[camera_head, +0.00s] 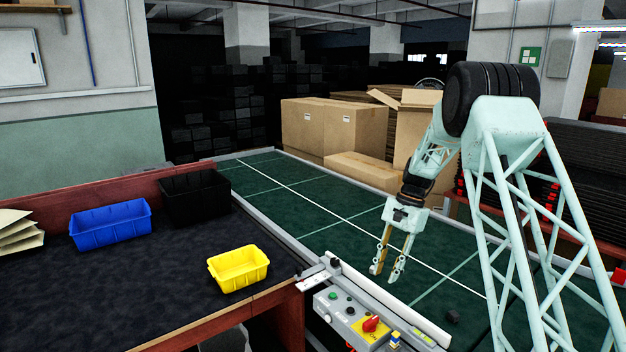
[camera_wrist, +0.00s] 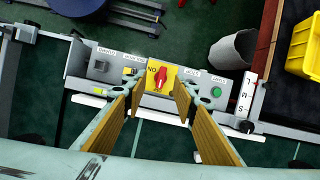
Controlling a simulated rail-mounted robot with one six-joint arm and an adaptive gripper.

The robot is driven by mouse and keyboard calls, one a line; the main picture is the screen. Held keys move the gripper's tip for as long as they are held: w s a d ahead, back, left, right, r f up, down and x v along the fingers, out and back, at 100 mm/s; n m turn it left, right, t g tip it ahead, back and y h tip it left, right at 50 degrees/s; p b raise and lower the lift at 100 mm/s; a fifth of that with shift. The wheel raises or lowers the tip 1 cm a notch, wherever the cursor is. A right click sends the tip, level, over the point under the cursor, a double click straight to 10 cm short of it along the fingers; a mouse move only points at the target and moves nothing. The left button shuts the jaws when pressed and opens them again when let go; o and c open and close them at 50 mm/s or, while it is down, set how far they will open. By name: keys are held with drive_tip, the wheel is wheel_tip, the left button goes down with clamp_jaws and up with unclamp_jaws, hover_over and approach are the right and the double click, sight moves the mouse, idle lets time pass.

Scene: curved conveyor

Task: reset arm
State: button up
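My gripper (camera_head: 387,268) hangs from the arm over the green conveyor, near its control box, with the fingers pointing down. Its two fingers are apart and nothing is between them. In the wrist view my gripper (camera_wrist: 156,100) also shows as open, with wood-coloured pads on both fingers. Behind the gap lies the control panel (camera_wrist: 203,75) with a red rotary switch (camera_wrist: 160,78) on a yellow plate. The same control panel (camera_head: 345,312) shows in the head view below and left of the gripper.
On the dark table (camera_head: 120,285) at left stand a yellow bin (camera_head: 238,282), a blue bin (camera_head: 112,234) and a black bin (camera_head: 195,208). The green conveyor (camera_head: 330,225) is mostly clear. A small dark object (camera_head: 453,317) lies near its front. Cardboard boxes (camera_head: 318,130) stand behind.

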drive_tip(key=s+a+r+n+t+h+b, duration=0.1)
drive_tip(key=s+a+r+n+t+h, duration=0.2)
drive_tip(key=s+r, duration=2.35)
drive_tip(key=s+r+n+t+b, duration=0.1)
drive_tip(key=s+r+n, duration=0.15)
drive_tip(key=s, duration=0.55)
drive_tip(key=s+r+n, duration=0.1)
drive_tip(key=s+r, duration=0.2)
drive_tip(key=s, duration=0.5)
drive_tip(key=s+f+n+t, duration=0.2)
drive_tip(key=s+f, duration=0.1)
drive_tip(key=s, duration=1.4)
drive_tip(key=shift+s+a+f+n+b, duration=0.15)
drive_tip(key=shift+s+n+b, duration=0.1)
drive_tip(key=shift+n+b, duration=0.15)
